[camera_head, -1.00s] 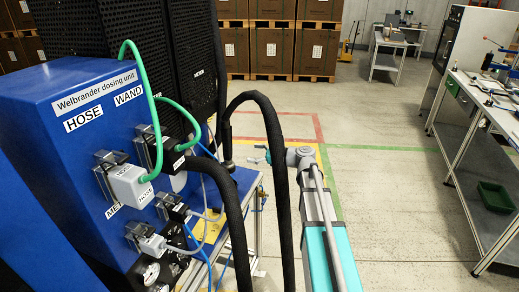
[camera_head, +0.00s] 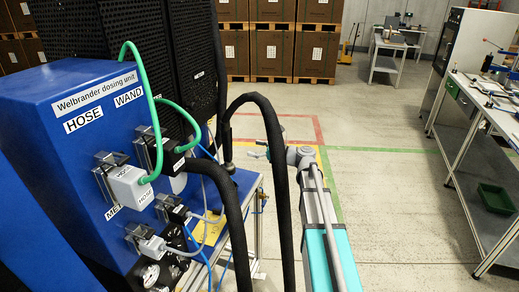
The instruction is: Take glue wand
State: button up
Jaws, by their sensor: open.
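The blue dosing unit (camera_head: 60,155) fills the left, with labels reading HOSE and WAND. A thick black hose (camera_head: 283,200) arches up and over to its right. Beside the unit's black cover, a dark upright part (camera_head: 222,125) ends in a collar near the blue stand; it may be the glue wand, but I cannot tell for sure. My gripper (camera_head: 256,151) is small in view, beyond the hose and left of my grey wrist joint. It is open and appears empty, to the right of the dark part. The hose partly hides my wrist.
Green cables (camera_head: 125,46) and grey connectors (camera_head: 130,186) stick out from the unit. A workbench (camera_head: 495,110) with a green bin (camera_head: 495,197) stands at the right. Stacked boxes (camera_head: 272,50) line the back. The floor between my arm and the bench is clear.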

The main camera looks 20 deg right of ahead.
aim_at(231, 142)
jog(key=shift+x, duration=4.75)
jog(key=shift+c, duration=0.2)
jog(key=c, duration=0.8)
jog(key=shift+r, duration=0.1)
jog(key=shift+r+p, duration=0.2)
jog(key=shift+p, duration=0.1)
jog(key=shift+w+r+p, duration=0.1)
jog(key=shift+r+p, duration=3.4)
